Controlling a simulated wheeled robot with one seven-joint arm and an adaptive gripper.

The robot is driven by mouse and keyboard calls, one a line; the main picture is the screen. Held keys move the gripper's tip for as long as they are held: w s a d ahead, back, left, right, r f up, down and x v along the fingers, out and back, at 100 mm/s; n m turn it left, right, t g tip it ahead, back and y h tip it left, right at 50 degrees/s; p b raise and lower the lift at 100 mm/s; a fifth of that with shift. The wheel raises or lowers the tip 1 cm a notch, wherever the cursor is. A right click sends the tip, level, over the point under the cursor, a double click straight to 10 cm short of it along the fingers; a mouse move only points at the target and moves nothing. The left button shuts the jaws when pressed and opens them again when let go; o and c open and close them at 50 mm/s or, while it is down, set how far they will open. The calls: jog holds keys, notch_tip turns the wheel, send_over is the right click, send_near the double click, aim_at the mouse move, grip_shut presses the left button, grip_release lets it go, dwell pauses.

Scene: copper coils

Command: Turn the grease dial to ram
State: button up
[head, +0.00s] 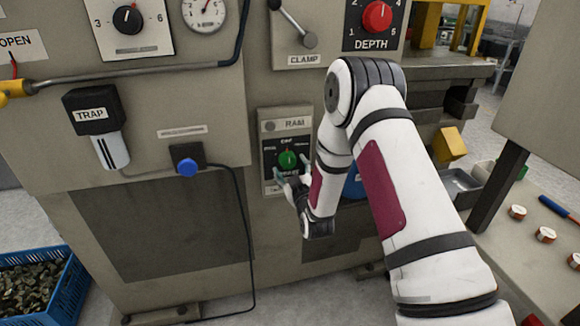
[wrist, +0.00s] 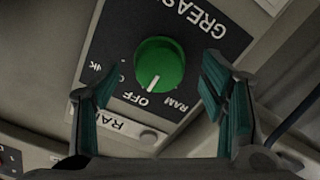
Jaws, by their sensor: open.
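The green grease dial (head: 288,159) is a round knob on a dark plate on the machine front, below a RAM label. In the wrist view the dial (wrist: 160,62) shows whole, under the word GREASE seen upside down. Its white pointer line lies between OFF and RAM, somewhat nearer OFF. My gripper (wrist: 155,90) is open, with one teal-padded finger on each side of the dial and visible gaps to it. In the head view my gripper (head: 291,186) is at the lower edge of the dial plate, partly hidden by my arm.
A red DEPTH dial (head: 377,16) and a CLAMP lever (head: 310,40) sit above. A blue knob (head: 188,167) with a hanging cable is to the left, below a TRAP unit (head: 90,115). A blue crate (head: 60,288) stands on the floor at the lower left.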

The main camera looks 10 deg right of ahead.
jog(key=shift+w, duration=0.9)
jog(key=c, duration=1.2)
jog(key=shift+o, duration=0.2)
jog(key=shift+n, duration=0.3)
jog(key=n+b, duration=0.1)
jog(key=n, duration=0.4)
jog(key=shift+b, duration=0.4)
jog(key=n+b, duration=0.1)
jog(key=n, duration=0.5)
jog(key=shift+r, duration=0.1)
jog(key=shift+n, duration=0.3)
